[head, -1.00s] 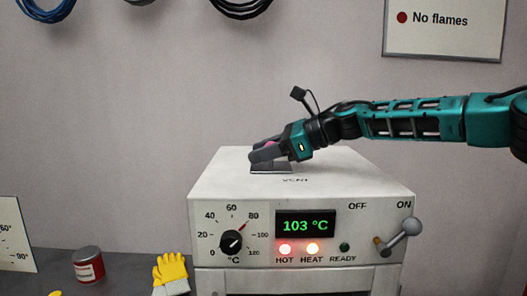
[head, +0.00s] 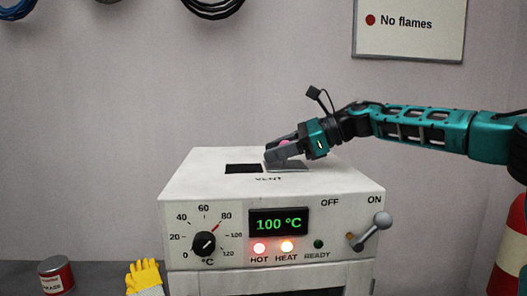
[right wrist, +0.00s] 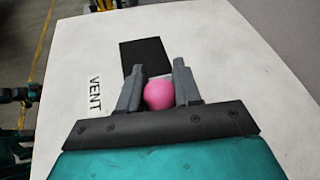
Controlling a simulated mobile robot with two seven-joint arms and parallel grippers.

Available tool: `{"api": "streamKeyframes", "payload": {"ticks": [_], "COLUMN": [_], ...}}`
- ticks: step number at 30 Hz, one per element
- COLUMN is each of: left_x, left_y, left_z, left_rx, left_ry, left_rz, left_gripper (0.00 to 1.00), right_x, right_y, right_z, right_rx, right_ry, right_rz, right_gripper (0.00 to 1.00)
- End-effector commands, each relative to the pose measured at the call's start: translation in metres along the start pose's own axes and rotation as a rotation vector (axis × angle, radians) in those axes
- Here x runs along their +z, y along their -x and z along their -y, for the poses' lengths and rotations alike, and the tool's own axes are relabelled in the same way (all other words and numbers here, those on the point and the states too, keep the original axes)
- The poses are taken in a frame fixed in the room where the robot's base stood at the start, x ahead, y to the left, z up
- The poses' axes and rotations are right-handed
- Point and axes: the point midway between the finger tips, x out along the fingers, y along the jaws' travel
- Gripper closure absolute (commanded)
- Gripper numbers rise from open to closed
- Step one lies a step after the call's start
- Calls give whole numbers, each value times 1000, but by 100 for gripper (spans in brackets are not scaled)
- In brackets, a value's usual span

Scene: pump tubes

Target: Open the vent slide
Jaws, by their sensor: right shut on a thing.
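The vent slide (head: 290,167) is a grey plate on top of the white oven box (head: 190,180), behind the word VENT. A dark square opening (head: 244,168) shows uncovered to the left of the plate; it also shows in the right wrist view (right wrist: 146,57). My right gripper (head: 272,157) is shut on the slide's pink knob (right wrist: 159,95), with one finger on each side of it. In the head view the fingers hide most of the knob. My left gripper is not in the head view.
The box front has a dial (head: 204,243), a green display (head: 279,223) reading 100 °C, lit HOT and HEAT lamps, and a lever (head: 376,230) at ON. A red can (head: 56,275) and yellow glove (head: 145,276) stand left. A red extinguisher (head: 510,250) is at right.

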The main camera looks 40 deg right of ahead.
Motion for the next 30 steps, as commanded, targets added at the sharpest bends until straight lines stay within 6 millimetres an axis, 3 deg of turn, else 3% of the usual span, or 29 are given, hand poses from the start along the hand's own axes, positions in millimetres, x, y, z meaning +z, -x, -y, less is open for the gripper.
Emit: {"api": "streamKeyframes", "payload": {"ticks": [6,7,14,23,30], "left_x": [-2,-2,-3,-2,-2], "left_y": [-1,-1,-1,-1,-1], "left_z": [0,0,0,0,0], "left_rx": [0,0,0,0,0], "left_ry": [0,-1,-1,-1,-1], "left_rz": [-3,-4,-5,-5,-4], "left_gripper": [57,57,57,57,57], "right_x": [0,0,-1,0,1], "right_y": [1,1,1,2,24], "right_z": [2,2,2,1,2], "right_rx": [-7,-7,-5,-4,-7], "right_ry": [0,0,0,1,2], "right_rz": [-2,-2,-2,-1,4], "right_gripper": [100,64,42,42,42]}}
